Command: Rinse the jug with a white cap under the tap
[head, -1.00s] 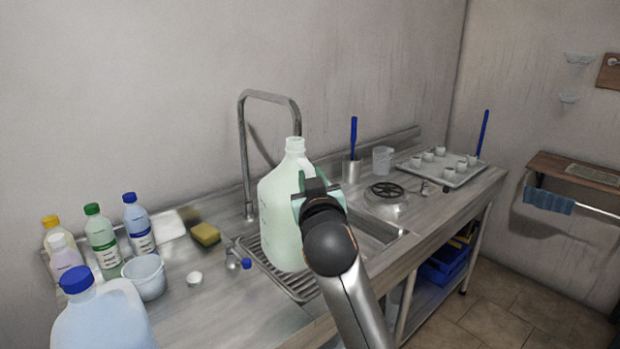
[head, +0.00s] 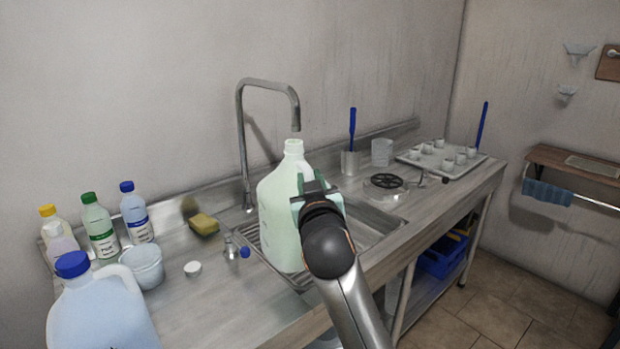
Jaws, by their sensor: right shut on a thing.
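The jug (head: 280,225) is pale green and translucent, with an open neck and no cap on it. It is upright over the sink (head: 375,240), its mouth just under the spout of the curved metal tap (head: 241,140). No water stream shows. A small white cap (head: 192,268) lies on the counter to the left. My right gripper (head: 312,196) is shut on the jug at its upper right side, where the handle would be; the wrist hides the fingertips and part of the jug. My left gripper is out of view.
A blue-capped jug (head: 100,315), a small bucket (head: 143,267) and several bottles (head: 100,230) stand at left. A yellow-green sponge (head: 204,224) and a blue-ended tap valve (head: 238,250) are near the sink. A tray of small cups (head: 440,172) is at right.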

